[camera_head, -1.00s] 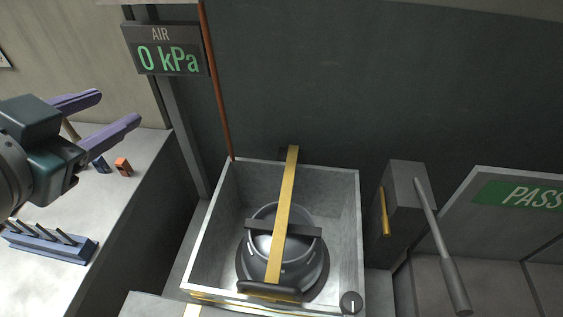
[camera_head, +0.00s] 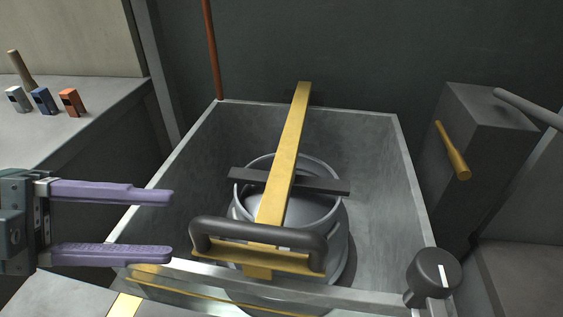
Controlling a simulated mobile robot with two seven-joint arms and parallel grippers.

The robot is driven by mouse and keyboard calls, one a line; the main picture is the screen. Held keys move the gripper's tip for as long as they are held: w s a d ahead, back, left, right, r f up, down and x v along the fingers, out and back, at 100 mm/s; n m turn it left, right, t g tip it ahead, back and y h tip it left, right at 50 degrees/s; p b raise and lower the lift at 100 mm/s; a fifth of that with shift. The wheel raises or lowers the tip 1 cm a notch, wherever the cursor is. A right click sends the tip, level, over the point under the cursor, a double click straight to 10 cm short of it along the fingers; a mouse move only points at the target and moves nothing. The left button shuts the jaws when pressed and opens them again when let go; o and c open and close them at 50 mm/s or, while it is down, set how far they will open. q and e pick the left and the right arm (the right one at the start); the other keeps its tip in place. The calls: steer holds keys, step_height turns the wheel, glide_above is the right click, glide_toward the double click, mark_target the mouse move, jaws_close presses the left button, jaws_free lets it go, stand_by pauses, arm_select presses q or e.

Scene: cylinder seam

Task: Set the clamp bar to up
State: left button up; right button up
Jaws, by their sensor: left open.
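The yellow clamp bar (camera_head: 284,165) runs from the back wall of the metal tank (camera_head: 385,150) to its front edge, lying down across the top of a grey cylinder (camera_head: 335,232). A dark crosspiece (camera_head: 325,185) sits across the cylinder under the bar. A thick dark handle (camera_head: 260,229) is at the bar's front end. My left gripper (camera_head: 172,226) is open and empty, left of the handle and apart from it, with purple fingers pointing right. My right gripper is not in view.
A dark knob (camera_head: 434,271) is at the tank's front right corner. A grey box (camera_head: 480,150) with a yellow lever (camera_head: 452,150) stands at the right. A red-brown pipe (camera_head: 212,50) rises behind. Small blocks (camera_head: 43,101) stand on the left counter (camera_head: 95,115).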

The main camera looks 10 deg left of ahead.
mark_target(218, 231)
arm_select(q)
steer(key=x, duration=0.9)
steer(key=shift+d+f, duration=0.1)
steer(key=shift+d, duration=0.3)
steer(key=shift+c, duration=0.4)
jaws_close()
stand_by(0.5)
